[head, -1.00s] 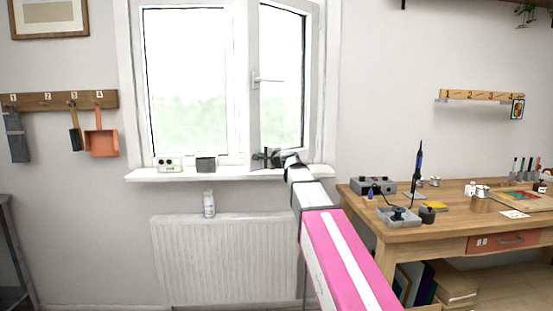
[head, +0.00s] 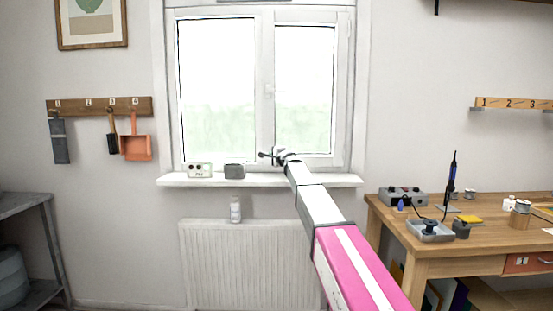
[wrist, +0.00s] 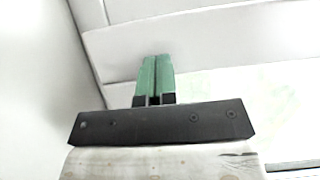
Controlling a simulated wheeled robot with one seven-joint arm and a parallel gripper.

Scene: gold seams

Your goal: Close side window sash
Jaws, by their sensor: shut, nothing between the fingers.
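The side window sash (head: 339,92) is the right-hand white casement. It now looks flush, or nearly flush, with the window frame; a small gap cannot be ruled out. Its handle (head: 268,91) is on the left stile. My gripper (head: 264,155) is at the sash's lower left corner, just above the sill. In the wrist view, my gripper's green fingertips (wrist: 156,75) are together and empty, pointing at white frame profiles (wrist: 150,38). Whether they touch the frame cannot be told.
On the sill (head: 315,180) stand a pale box with dials (head: 199,170) and a dark grey box (head: 235,171), left of my gripper. A workbench (head: 400,222) stands at the right.

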